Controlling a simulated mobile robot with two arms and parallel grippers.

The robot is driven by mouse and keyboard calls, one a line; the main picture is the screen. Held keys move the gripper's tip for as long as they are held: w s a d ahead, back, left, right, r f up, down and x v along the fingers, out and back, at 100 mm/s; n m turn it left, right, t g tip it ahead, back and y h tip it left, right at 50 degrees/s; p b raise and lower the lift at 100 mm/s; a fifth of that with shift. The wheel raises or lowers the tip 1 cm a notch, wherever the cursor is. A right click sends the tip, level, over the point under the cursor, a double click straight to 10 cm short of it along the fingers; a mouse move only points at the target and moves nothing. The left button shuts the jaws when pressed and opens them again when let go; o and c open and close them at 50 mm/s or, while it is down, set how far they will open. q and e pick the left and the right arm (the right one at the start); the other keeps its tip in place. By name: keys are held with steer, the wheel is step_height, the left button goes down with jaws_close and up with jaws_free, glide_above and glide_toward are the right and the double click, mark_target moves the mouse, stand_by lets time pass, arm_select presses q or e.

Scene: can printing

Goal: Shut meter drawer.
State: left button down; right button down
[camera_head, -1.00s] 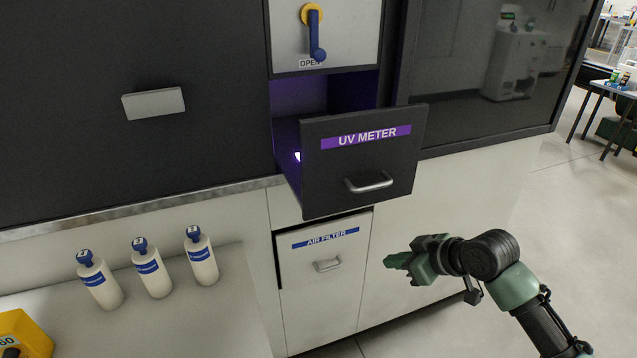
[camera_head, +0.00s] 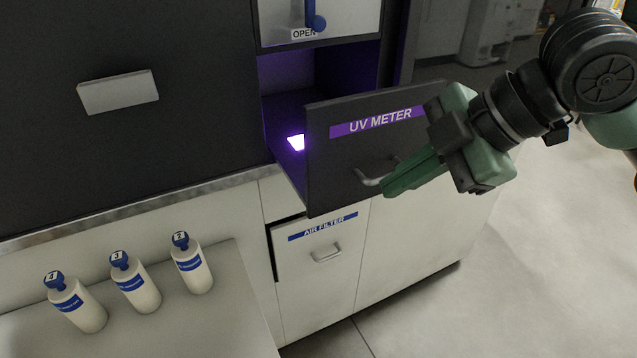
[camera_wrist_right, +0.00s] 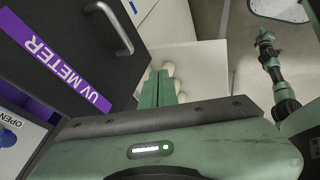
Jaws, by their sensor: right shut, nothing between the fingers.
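The meter drawer (camera_head: 335,168) is a dark grey drawer with a purple "UV METER" label, pulled out of the cabinet. A glowing purple-white patch (camera_head: 297,143) shows inside it. Its metal handle (camera_head: 369,179) is partly covered by my right gripper (camera_head: 386,192). The right gripper is green, shut and empty, in front of the drawer's right half. In the right wrist view, the closed fingers (camera_wrist_right: 160,88) point past the drawer front (camera_wrist_right: 75,40), beside the handle (camera_wrist_right: 113,27). Whether they touch the drawer I cannot tell. My left gripper is not clearly in view.
Above is a panel with a blue lever (camera_head: 315,18) labelled OPEN. Several white bottles (camera_head: 133,282) with blue caps stand on the ledge at left. The floor (camera_head: 520,270) at right is clear.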

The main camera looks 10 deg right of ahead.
steer(key=p, duration=0.1)
glide_toward(320, 206)
step_height(320, 206, down, 3)
steer(key=a, duration=0.2)
steer(key=shift+w+a+f, duration=0.1)
steer(key=shift+w+f, duration=0.2)
steer(key=shift+w, duration=0.5)
